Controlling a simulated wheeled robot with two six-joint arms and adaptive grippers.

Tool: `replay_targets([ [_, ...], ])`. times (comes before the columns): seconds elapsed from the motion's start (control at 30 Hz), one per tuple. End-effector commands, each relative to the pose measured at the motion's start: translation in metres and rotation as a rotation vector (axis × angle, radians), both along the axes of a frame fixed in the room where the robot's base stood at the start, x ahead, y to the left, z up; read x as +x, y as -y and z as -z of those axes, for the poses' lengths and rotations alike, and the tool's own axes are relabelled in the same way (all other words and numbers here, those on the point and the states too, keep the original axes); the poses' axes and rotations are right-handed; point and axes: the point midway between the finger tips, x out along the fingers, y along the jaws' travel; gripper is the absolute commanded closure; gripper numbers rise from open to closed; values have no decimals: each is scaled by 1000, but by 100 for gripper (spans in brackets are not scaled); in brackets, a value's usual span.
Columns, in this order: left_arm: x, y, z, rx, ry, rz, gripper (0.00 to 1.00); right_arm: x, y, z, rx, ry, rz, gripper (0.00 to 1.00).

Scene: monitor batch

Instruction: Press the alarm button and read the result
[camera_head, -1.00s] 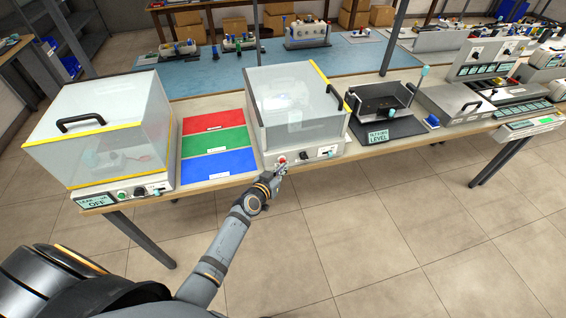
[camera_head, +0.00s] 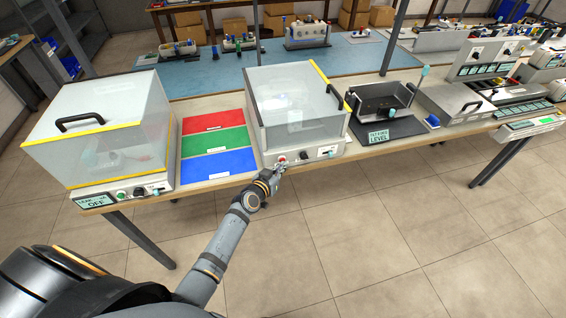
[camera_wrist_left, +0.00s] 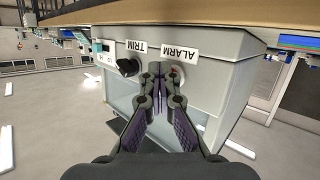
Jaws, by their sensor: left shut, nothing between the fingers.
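My right gripper is not in view.
A covered unit (camera_head: 95,130) at left has a display (camera_head: 97,200) reading OFF. Red, green and blue mats (camera_head: 213,141) lie between the two units. A black tray (camera_head: 382,100) with a LEVEL sign (camera_head: 378,137) stands to the right. The floor in front is clear.

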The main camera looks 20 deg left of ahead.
Motion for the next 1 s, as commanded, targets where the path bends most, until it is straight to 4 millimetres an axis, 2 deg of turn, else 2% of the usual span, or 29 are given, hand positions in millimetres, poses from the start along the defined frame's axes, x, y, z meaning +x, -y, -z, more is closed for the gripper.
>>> replay_targets([
  [0.3, -13, 9, -1, 0, 1, 0, 100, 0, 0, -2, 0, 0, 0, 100],
  [0.57, -14, 10, 0, 0, 0, 0, 100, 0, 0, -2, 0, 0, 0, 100],
  [1.0, -51, 35, 0, 0, 0, 0, 100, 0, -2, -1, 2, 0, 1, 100],
])
